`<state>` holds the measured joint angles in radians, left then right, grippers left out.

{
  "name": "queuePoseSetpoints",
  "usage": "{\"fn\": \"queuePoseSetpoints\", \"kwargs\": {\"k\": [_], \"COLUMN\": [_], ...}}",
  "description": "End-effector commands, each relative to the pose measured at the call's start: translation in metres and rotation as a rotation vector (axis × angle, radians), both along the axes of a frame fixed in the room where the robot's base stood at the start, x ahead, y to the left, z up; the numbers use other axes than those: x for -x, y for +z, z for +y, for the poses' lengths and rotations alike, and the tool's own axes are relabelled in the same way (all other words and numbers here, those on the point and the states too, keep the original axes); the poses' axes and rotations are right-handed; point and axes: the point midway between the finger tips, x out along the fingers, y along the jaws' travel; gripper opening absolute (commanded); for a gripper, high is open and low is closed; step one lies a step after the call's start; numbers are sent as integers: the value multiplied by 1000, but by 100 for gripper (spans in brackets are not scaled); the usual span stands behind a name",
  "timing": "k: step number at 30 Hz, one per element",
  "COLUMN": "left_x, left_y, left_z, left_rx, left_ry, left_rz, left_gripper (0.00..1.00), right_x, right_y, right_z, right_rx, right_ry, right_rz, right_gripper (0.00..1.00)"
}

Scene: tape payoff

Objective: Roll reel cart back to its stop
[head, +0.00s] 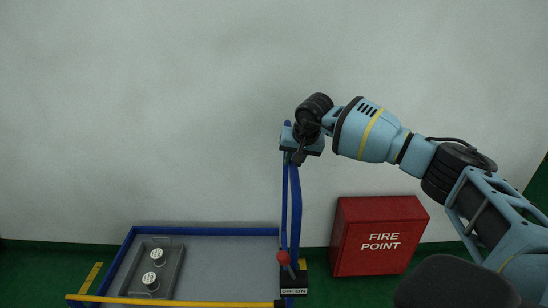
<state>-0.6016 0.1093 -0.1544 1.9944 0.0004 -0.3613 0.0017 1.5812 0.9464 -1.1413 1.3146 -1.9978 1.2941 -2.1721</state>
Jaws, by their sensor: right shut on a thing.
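A low cart-like frame with a grey deck (215,265), blue edges and a yellow front rail stands at the lower left. I cannot tell for sure whether it is the reel cart, and no stop can be made out. Narrow blue uprights (295,205) rise at its right end. My right gripper (301,148) is at their top and shut on blue upright material; its fingertips are partly hidden by the wrist. A red-knobbed lever (283,258) stands at the foot of the uprights. My left gripper is out of view.
A grey tray (135,281) on the deck holds two white-topped round pieces. A red FIRE POINT box (377,235) stands close to the right of the uprights. A pale wall is behind; a green floor shows at the left.

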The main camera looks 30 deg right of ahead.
Motion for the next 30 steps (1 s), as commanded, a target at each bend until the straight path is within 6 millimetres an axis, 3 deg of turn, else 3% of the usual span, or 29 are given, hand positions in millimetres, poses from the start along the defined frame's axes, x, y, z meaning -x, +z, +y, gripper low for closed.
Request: {"fn": "queuePoseSetpoints", "kwargs": {"k": [9,23,24,28,30], "left_x": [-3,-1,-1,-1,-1], "left_y": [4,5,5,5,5], "left_z": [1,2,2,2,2], "left_rx": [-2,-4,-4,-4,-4], "left_ry": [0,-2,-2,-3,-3], "left_rz": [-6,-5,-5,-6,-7], "left_gripper": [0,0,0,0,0], "right_x": [19,22,22,21,21], "right_y": [-2,-3,-3,-3,-2], "right_z": [-26,-31,-31,-31,-30], "right_rx": [-2,2,2,1,-1], "right_ry": [3,1,1,0,1], "right_rz": [3,6,7,4,3], "right_gripper": [0,0,27,44,45]}}
